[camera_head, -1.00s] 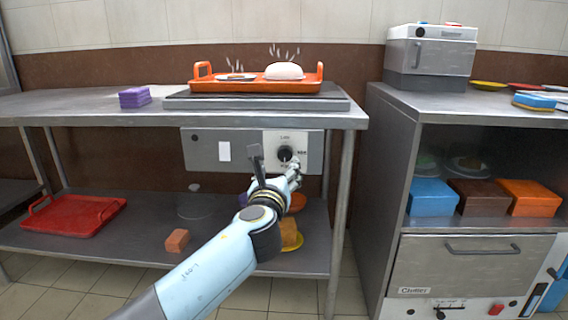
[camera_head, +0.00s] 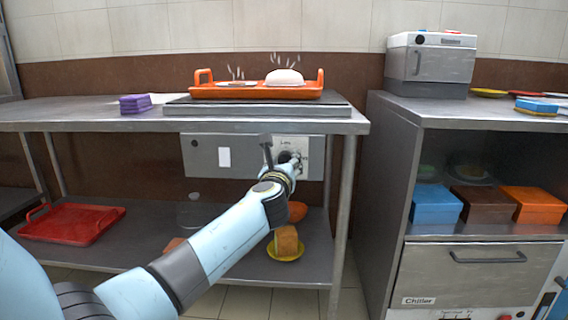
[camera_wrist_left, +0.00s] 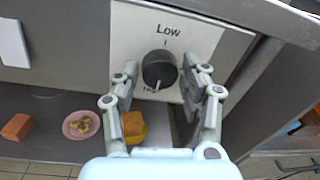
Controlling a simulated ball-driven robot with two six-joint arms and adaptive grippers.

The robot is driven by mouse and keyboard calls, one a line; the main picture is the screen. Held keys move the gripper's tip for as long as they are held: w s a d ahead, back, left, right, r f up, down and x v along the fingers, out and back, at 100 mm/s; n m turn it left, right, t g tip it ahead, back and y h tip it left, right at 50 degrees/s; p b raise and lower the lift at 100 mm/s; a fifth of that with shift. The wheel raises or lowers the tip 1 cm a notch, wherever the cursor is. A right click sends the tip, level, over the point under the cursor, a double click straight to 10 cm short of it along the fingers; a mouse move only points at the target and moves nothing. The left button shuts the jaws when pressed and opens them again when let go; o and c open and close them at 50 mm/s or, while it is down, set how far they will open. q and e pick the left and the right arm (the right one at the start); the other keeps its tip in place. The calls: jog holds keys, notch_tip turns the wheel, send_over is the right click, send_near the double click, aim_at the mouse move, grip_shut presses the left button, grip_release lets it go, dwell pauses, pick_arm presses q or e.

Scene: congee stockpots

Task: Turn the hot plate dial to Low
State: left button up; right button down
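The round black dial (camera_wrist_left: 159,69) sits on a white plate on the hot plate's control box (camera_head: 208,157), under the counter edge. The wrist view shows "Low" above it and another partly hidden label below it. A pale mark shows at the dial's lower edge. My left gripper (camera_wrist_left: 161,70) is open, with one finger on each side of the dial; I cannot tell whether they touch it. In the head view, my left gripper (camera_head: 291,164) partly hides the dial. The hot plate (camera_head: 338,106) lies on the counter above. My right gripper is not in view.
A steaming orange tray (camera_head: 213,91) rests on the hot plate. The lower shelf holds a red tray (camera_head: 72,222) and a yellow plate (camera_head: 285,254) with food. A metal cabinet (camera_head: 385,200) stands to the right, and a table leg (camera_head: 342,215) is close by.

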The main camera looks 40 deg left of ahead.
pick_arm(q)
jog(key=c, duration=0.7)
